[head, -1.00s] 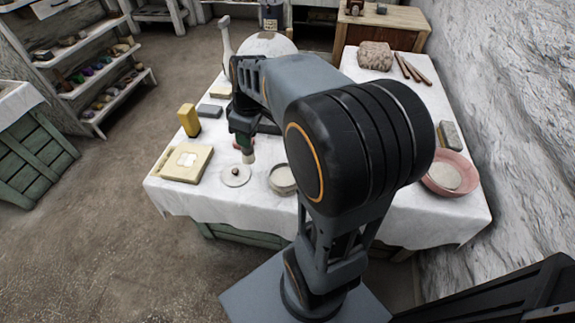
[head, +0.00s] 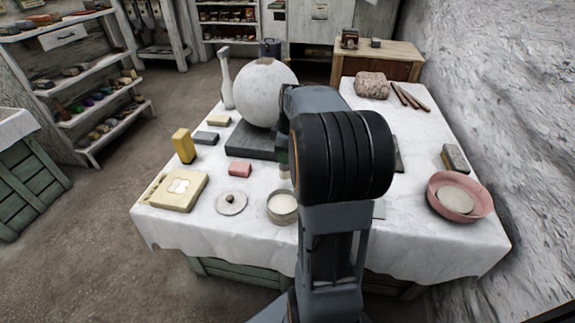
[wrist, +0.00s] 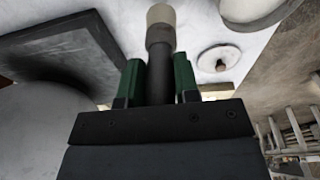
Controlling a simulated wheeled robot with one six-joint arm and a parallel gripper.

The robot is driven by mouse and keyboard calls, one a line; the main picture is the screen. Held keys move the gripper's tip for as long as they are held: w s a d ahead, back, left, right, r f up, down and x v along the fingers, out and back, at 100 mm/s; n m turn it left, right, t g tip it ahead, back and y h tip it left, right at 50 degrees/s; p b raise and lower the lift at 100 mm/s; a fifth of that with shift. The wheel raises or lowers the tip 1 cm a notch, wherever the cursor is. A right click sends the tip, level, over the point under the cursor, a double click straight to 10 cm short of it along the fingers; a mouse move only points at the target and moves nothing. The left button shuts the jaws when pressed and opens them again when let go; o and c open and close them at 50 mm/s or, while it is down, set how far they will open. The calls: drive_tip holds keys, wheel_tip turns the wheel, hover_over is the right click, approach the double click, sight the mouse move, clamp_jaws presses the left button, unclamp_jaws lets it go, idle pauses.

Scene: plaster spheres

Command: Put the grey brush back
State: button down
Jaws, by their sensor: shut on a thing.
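The grey brush (wrist: 159,36) is in my gripper (wrist: 158,82), its dark grey handle between the two green-sided fingers in the wrist view. Its pale bristle end points away from the fingers. In the head view my arm hides most of the gripper and brush; only the pale tip (head: 284,173) and a bit of green show at the arm's left edge, just behind the round tin (head: 282,208). I cannot tell how high the tip is above the cloth. The brush's resting place cannot be made out.
A white plaster sphere (head: 266,92) stands on a dark slab (head: 246,142) behind the gripper. A pink block (head: 239,169), a round lid (head: 231,202) and a cream box (head: 178,190) lie to the left. A pink bowl (head: 459,197) stands at the right. My arm hides the table's middle.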

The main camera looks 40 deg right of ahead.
drive_tip(key=shift+d+f, duration=0.2)
drive_tip(key=shift+f, duration=0.05)
drive_tip(key=shift+w+d+f+b, duration=0.15)
drive_tip(key=shift+f+b, duration=0.3)
drive_tip(key=shift+f, duration=0.5)
drive_tip(key=shift+d+f+b, duration=0.1)
drive_tip(key=shift+f+b, duration=0.3)
drive_tip(key=shift+f, duration=0.5)
drive_tip(key=shift+f, duration=0.1)
drive_tip(key=c, duration=0.8)
unclamp_jaws()
drive_tip(key=shift+c, duration=0.2)
wheel_tip(320, 180, up, 12)
drive_tip(key=s+p, duration=0.1)
drive_tip(key=p, duration=0.3)
drive_tip(key=shift+s+d+p, duration=0.3)
drive_tip(key=shift+s+d, duration=0.05)
